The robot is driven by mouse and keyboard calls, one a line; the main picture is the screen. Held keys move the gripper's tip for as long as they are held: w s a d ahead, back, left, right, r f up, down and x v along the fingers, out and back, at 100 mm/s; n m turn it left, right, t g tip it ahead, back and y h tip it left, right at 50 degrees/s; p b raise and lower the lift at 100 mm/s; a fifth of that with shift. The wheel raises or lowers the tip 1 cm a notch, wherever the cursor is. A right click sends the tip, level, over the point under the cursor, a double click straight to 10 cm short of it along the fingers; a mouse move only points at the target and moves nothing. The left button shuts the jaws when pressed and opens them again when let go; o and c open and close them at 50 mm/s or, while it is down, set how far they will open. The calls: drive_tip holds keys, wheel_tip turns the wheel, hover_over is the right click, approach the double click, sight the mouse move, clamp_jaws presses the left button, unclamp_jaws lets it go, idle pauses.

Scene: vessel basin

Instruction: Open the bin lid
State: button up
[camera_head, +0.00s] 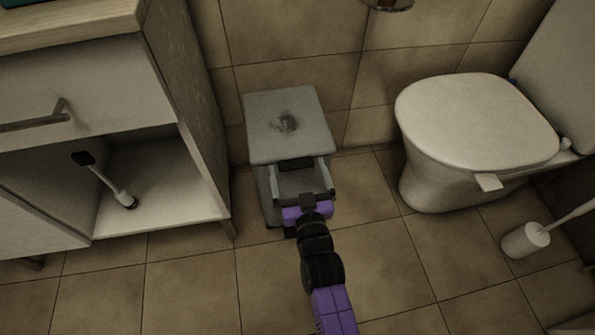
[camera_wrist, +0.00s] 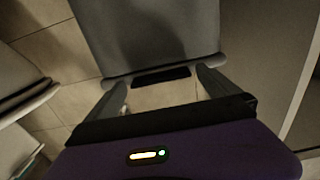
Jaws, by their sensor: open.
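The bin is a grey box with a flat square lid (camera_head: 288,128) that has a dark smudge on top. It stands against the tiled wall between the cabinet and the toilet. The lid looks shut. A dark tab (camera_head: 296,163) shows at the middle of its front edge, and also in the wrist view (camera_wrist: 160,76). My gripper (camera_head: 300,172) is open at the bin's front edge, with one finger to each side of the tab. Nothing is between the fingers that I can see held. My gripper and arm hide much of the bin's front.
A cabinet (camera_head: 80,90) with an open lower shelf stands close on the left. A white toilet (camera_head: 478,120) stands on the right, with a toilet brush holder (camera_head: 525,240) beside it. The tiled floor (camera_head: 200,290) in front is clear.

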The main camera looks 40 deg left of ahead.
drive_tip(key=shift+a, duration=0.15)
drive_tip(key=c, duration=2)
drive_tip(key=shift+w+r, duration=0.1)
drive_tip(key=shift+r, duration=0.05)
